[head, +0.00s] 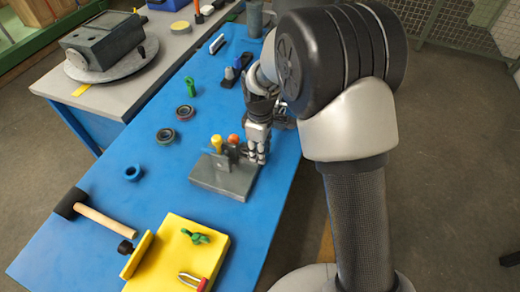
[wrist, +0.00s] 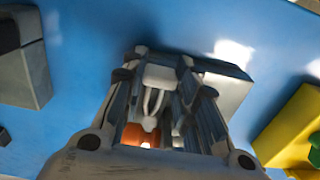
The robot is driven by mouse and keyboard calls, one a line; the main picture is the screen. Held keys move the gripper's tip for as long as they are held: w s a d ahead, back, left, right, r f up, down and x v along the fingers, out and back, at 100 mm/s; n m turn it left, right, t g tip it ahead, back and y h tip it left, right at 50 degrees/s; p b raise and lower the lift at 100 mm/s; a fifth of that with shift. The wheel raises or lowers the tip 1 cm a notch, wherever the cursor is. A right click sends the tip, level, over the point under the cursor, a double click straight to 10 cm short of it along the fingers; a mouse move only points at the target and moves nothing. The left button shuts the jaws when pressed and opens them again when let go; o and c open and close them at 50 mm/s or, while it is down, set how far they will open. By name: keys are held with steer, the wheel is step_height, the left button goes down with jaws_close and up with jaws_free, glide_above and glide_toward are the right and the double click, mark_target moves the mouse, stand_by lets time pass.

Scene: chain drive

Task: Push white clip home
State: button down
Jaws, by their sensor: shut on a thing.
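My gripper (head: 258,150) is at the right edge of a grey block fixture (head: 222,180) on the blue table, its fingers pointing down. In the wrist view my gripper (wrist: 155,98) is shut on a white clip (wrist: 158,77), whose two thin prongs show between the fingers. The clip cannot be made out in the head view. A yellow knob (head: 216,142) and an orange knob (head: 233,139) stand on the fixture. Orange also shows below the clip in the wrist view (wrist: 133,134). Whether the clip touches the fixture is hidden by the fingers.
On the blue table (head: 155,195) lie dark rings (head: 165,135), a blue ring (head: 133,173), a green part (head: 190,87) and a mallet (head: 95,212). A yellow tray (head: 165,238) with a green wing part (head: 195,236) and red-handled pliers (head: 192,281) is in front.

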steer(key=a, duration=0.1)
steer(key=w+a+p, duration=0.1)
steer(key=a, duration=0.1)
steer(key=shift+w+a, duration=0.15)
steer(key=c, duration=1.3)
jaws_free()
steer(key=shift+o, duration=0.3)
step_height(320, 180, up, 12)
